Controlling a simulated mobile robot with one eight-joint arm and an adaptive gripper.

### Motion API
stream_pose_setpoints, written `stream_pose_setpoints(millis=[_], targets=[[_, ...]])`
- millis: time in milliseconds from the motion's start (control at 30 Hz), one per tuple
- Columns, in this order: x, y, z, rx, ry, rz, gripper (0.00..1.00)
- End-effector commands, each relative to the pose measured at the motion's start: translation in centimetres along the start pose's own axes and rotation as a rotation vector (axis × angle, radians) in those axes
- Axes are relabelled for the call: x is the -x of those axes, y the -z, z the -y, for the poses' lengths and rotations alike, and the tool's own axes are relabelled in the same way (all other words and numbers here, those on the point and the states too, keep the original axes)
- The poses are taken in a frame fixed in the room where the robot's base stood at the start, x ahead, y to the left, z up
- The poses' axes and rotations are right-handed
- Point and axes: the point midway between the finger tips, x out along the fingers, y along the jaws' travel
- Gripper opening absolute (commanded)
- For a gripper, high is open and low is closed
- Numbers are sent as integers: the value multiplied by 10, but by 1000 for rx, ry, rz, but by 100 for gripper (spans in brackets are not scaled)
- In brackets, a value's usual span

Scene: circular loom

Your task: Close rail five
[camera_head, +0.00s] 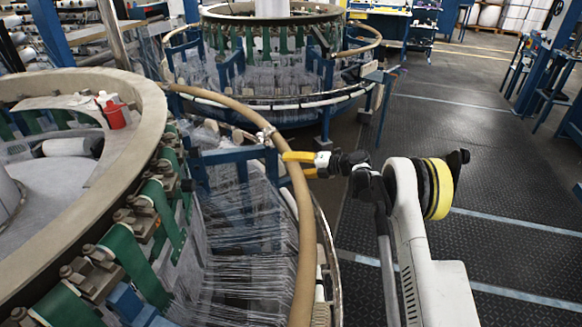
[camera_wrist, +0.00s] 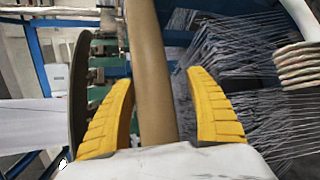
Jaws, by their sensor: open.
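A tan curved rail (camera_head: 296,215) runs round the outside of the near circular loom in the head view. I cannot tell from the frames which rail is number five. My gripper (camera_head: 284,163) has yellow fingers and reaches from the right to the rail near a joint fitting (camera_head: 266,136). In the wrist view the rail (camera_wrist: 153,75) passes between the two yellow fingers of my gripper (camera_wrist: 160,108). The fingers are open, with a visible gap on each side of the rail. The far side of the fitting is partly hidden.
White threads (camera_head: 245,240) fan out inside the rail. The loom's broad ring (camera_head: 140,95) stands at left with a red container (camera_head: 115,116) inside it. A second loom (camera_head: 270,60) stands behind. The dark floor (camera_head: 480,170) at right is clear.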

Motion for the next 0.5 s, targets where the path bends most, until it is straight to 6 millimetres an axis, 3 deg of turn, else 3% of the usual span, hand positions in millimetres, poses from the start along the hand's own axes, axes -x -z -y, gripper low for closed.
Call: stream_pose_setpoints(millis=[500], targets=[[101,0,0,-1,1,3,64]])
